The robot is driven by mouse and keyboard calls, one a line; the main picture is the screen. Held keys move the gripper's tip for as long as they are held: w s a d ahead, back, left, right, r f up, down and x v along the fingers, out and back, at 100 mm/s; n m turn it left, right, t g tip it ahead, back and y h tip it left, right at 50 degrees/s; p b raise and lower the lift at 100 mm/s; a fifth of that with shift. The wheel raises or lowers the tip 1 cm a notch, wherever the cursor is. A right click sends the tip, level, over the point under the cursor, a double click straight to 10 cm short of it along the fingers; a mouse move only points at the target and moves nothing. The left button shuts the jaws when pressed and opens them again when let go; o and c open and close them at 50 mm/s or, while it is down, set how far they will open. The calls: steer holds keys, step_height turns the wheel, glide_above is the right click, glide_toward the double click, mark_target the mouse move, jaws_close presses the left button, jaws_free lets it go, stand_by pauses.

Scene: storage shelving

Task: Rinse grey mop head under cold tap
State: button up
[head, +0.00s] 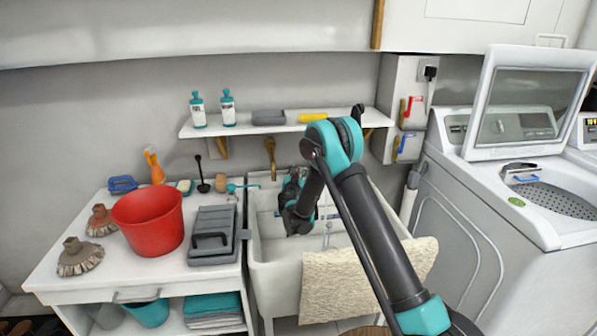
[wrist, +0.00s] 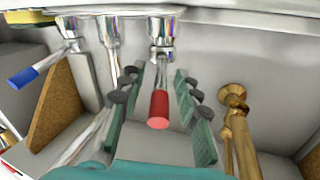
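A grey-beige mop head (head: 80,257) lies on the white counter at the left, beside a reddish-brown mop head (head: 101,220). My gripper (head: 294,188) is over the white sink (head: 272,250), partly hidden by my arm in the head view. In the wrist view my gripper (wrist: 158,82) is open, its two fingers on either side of a red-ended tap lever (wrist: 159,108). Gaps show between the lever and both fingers. A blue-ended tap lever (wrist: 36,70) is at the left of the wrist view, clear of the fingers. Whether water runs is unclear.
A brass tap (wrist: 234,100) is right of the fingers in the wrist view. A red bucket (head: 149,220) and a grey case (head: 212,235) crowd the counter. A beige cloth (head: 340,285) hangs over the sink's front. A shelf (head: 250,128) with bottles is above.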

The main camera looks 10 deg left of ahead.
steer(key=s, duration=1)
steer(key=shift+s+a, duration=0.15)
steer(key=shift+s, duration=0.25)
